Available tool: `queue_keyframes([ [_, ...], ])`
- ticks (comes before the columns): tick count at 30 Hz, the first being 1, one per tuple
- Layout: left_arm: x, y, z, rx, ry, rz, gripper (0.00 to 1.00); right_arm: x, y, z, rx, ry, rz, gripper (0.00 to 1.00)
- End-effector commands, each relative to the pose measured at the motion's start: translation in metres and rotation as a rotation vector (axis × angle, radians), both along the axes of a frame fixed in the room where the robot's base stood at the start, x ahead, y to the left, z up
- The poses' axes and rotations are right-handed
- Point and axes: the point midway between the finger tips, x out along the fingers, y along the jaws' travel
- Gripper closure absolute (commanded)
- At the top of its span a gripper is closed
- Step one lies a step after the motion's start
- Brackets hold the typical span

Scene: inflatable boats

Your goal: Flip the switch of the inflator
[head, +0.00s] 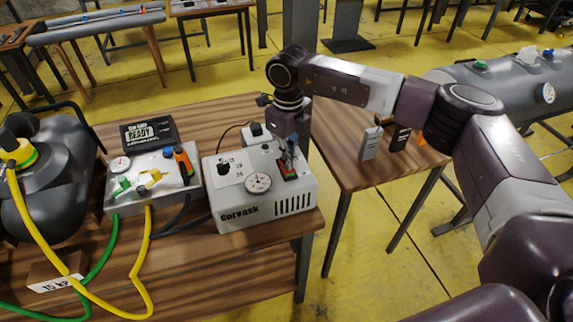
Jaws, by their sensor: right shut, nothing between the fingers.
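The inflator is a white box (262,201) marked "Corvask" on the wooden table. Its top has a round gauge (258,183), a black knob (223,169) and a switch (288,170) with red and green showing in a dark frame. My right gripper (289,157) points down at the switch from above and is shut with nothing in it. Its fingertips are at or just over the switch; I cannot tell if they touch. The gripper partly hides the switch, so its position is unclear. My left gripper is not in view.
Left of the inflator stands a grey valve box (126,200) with yellow and green hoses. A dark tank (55,170) is at far left. A second table (345,182) on the right holds small handheld devices (371,143).

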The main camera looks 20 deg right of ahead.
Motion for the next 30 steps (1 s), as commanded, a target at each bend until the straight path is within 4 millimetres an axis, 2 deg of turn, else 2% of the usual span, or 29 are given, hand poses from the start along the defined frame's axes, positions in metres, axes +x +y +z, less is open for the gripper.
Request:
queue_keyframes([
  [30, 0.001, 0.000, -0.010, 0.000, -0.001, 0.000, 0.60, 0.000, 0.000, -0.014, -0.001, 0.001, 0.000, 1.00],
])
